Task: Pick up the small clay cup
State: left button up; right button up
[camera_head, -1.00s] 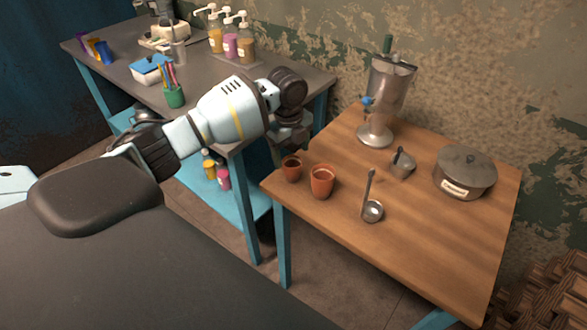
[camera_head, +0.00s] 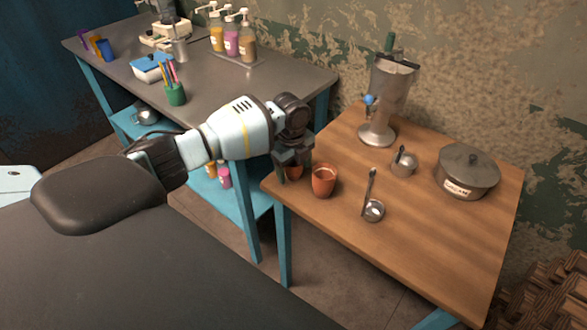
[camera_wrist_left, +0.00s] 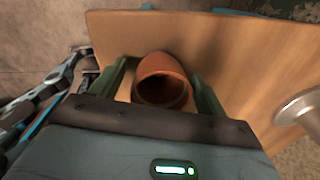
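The small clay cup (camera_head: 295,173) stands near the left corner of the wooden table, mostly hidden behind my left gripper in the head view. My left gripper (camera_head: 293,174) is lowered around it, with one finger on each side. In the left wrist view, the brown cup (camera_wrist_left: 162,78) sits between the two green fingers (camera_wrist_left: 160,88). The fingers are apart, and I see narrow gaps beside the cup. A larger clay cup (camera_head: 324,181) stands just right of the gripper in the head view. My right gripper is out of view.
A grey counter (camera_head: 215,85) with bottles stands behind at left. The table's front right is clear.

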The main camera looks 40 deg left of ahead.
pick_arm(q)
jog(key=c, duration=1)
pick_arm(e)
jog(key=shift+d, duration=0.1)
pick_arm(q)
jog(key=shift+r, duration=0.1)
